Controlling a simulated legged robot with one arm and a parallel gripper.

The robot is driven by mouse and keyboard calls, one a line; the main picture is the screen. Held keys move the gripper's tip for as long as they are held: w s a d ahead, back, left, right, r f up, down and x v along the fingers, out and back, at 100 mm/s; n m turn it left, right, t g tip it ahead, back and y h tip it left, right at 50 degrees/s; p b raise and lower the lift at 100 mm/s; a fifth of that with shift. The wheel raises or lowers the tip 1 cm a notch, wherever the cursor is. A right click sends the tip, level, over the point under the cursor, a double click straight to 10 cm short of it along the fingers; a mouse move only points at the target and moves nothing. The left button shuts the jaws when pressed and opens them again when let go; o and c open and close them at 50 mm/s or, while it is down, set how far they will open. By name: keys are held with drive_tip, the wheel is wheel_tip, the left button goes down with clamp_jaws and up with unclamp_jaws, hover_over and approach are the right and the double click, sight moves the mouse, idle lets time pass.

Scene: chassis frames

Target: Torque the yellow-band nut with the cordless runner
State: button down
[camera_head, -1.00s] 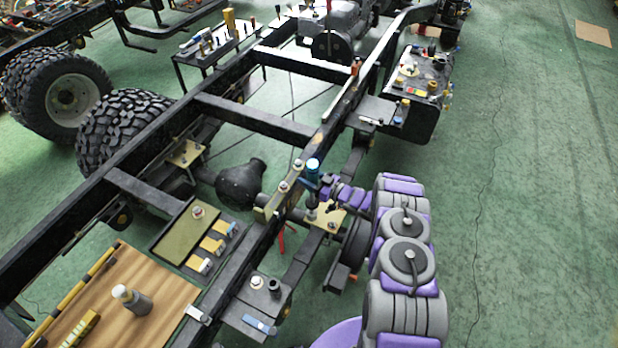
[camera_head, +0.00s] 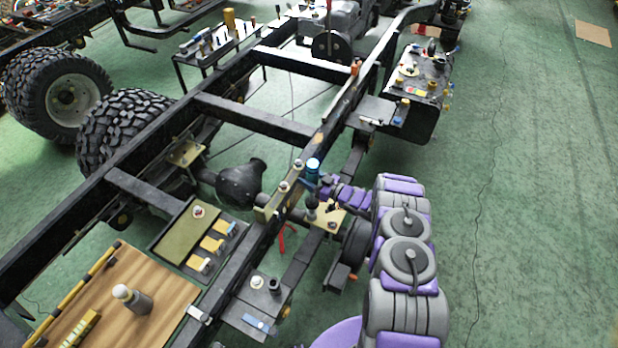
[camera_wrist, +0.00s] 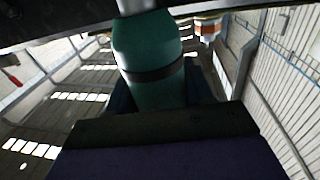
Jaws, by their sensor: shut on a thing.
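The cordless runner (camera_head: 312,172) is a blue-teal cylinder with a bright top and a dark lower end. In the wrist view the runner's teal body (camera_wrist: 150,60) with a black band rises between my dark jaws (camera_wrist: 155,112). I cannot make out a yellow band, or whether the tip touches a nut.
The black chassis rail (camera_head: 258,243) runs beside the runner. A tray (camera_head: 178,237) with yellow blocks and a wooden board (camera_head: 140,285) with a bottle lie left of it. A black tank (camera_head: 425,95) stands at upper right. The green floor (camera_head: 530,200) on the right is open.

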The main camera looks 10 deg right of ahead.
sight(308, 161)
idle(0.6)
drive_tip(key=shift+w+r+p, duration=0.1)
drive_tip(key=shift+r+p, duration=0.2)
drive_tip(key=shift+r, duration=0.05)
drive_tip(key=shift+r+p, duration=0.45)
drive_tip(key=shift+r, duration=0.85)
drive_tip(key=shift+r+p, duration=0.95)
drive_tip(key=shift+r, duration=1.45)
